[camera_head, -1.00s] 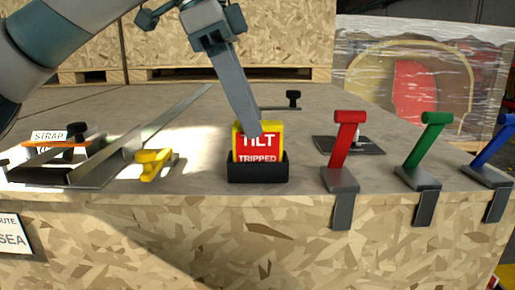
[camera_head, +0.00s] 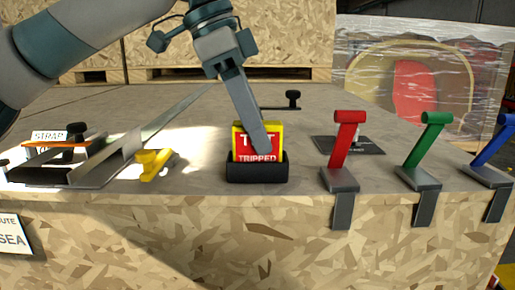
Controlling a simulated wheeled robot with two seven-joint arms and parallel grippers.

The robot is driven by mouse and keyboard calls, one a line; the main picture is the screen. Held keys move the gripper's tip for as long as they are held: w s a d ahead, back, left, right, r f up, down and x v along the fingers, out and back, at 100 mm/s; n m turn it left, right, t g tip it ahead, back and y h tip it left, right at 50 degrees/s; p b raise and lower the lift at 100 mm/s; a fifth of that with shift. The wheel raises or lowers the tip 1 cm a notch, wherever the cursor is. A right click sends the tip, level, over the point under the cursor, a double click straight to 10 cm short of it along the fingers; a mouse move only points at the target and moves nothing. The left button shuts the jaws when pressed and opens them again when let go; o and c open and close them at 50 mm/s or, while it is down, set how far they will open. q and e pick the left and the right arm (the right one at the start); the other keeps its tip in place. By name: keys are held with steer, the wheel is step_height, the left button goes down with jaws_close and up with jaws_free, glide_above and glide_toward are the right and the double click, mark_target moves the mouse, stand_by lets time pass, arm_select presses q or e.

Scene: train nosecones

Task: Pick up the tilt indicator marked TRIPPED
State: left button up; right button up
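The tilt indicator (camera_head: 243,143) is a red and yellow block marked TILT and TRIPPED. It stands upright in a black holder (camera_head: 257,174) near the front edge of the crate top. My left gripper (camera_head: 262,145) comes down from above, its fingers in front of the indicator's face and covering part of the word TILT. The fingers overlap in this view, so I cannot tell whether they are open or touching the indicator. My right gripper is not in view.
Red (camera_head: 346,145), green (camera_head: 426,148) and blue (camera_head: 494,148) levers stand to the right along the edge. A yellow clip (camera_head: 153,163) and a strap tray (camera_head: 60,172) lie left. A black knob (camera_head: 293,99) is behind.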

arm_select(q)
steer(key=shift+r, duration=0.15)
steer(key=shift+r+b, duration=0.45)
steer(key=shift+r, duration=0.05)
steer(key=r, duration=0.1)
steer(key=r+b, duration=0.1)
steer(key=r, duration=0.1)
steer(key=shift+d, duration=0.4)
steer(key=d+r+b, duration=0.1)
steer(key=d+r, duration=0.5)
steer(key=d, duration=0.5)
steer(key=shift+w+r, duration=0.35)
steer(key=shift+w, duration=0.05)
steer(key=shift+a, duration=0.1)
steer(key=shift+r, duration=0.1)
